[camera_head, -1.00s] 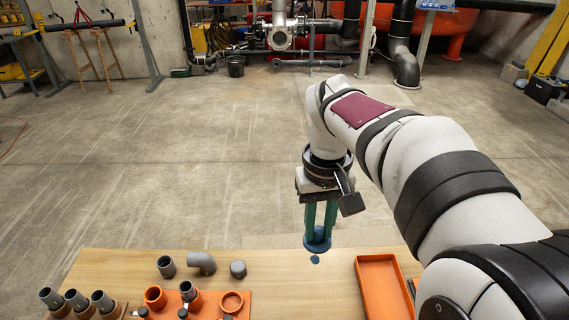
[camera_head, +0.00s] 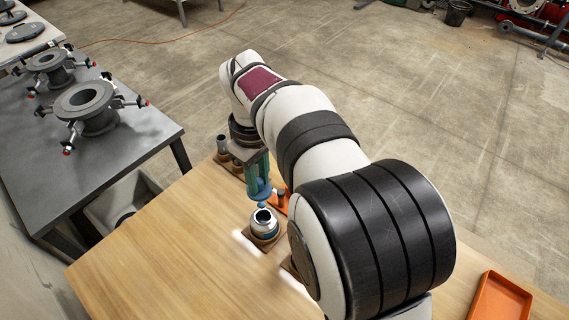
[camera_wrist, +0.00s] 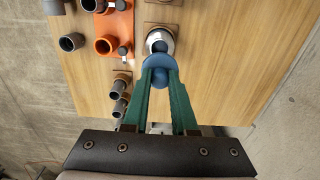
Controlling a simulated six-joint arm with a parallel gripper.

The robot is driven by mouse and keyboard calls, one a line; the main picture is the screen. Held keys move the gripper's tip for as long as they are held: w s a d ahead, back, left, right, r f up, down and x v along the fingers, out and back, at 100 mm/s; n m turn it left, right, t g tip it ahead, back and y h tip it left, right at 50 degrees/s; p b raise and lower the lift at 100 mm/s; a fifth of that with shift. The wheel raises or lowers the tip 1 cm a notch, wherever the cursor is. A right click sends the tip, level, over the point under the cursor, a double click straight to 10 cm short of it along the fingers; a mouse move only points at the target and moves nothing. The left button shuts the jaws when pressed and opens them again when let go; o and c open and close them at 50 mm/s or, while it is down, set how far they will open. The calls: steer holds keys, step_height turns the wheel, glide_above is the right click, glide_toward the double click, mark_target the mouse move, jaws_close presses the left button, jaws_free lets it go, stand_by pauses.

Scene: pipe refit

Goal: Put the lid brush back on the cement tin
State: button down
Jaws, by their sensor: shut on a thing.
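My gripper (camera_head: 259,188) has teal fingers pointing down, shut on the blue lid brush (camera_head: 264,195). In the wrist view my gripper (camera_wrist: 160,72) holds the same round blue lid (camera_wrist: 158,61). The cement tin (camera_head: 264,226) is a silvery open tin on a square brown base on the table. In the wrist view the tin (camera_wrist: 161,33) shows its dark open mouth just beyond the lid. The lid overlaps the tin's near side in that view. The brush end hangs close to the tin's rim; I cannot tell whether it is inside or touching.
An orange fitting rack (camera_wrist: 118,20) with grey pipe pieces lies beside the tin. Grey pipe stubs (camera_wrist: 121,88) stand on brown blocks nearby. An orange tray (camera_head: 500,298) is at the table's right. A dark bench (camera_head: 135,125) with flanged valves stands left. The wooden table's left part is clear.

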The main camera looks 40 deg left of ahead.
mark_target(262, 204)
steer(key=shift+f, duration=1.4)
steer(key=shift+d+f, duration=0.1)
steer(key=shift+f, duration=0.2)
steer(key=shift+f, duration=0.5)
steer(key=shift+f, duration=1.1)
steer(key=shift+f, duration=0.1)
steer(key=shift+f, duration=1)
steer(key=shift+f, duration=0.6)
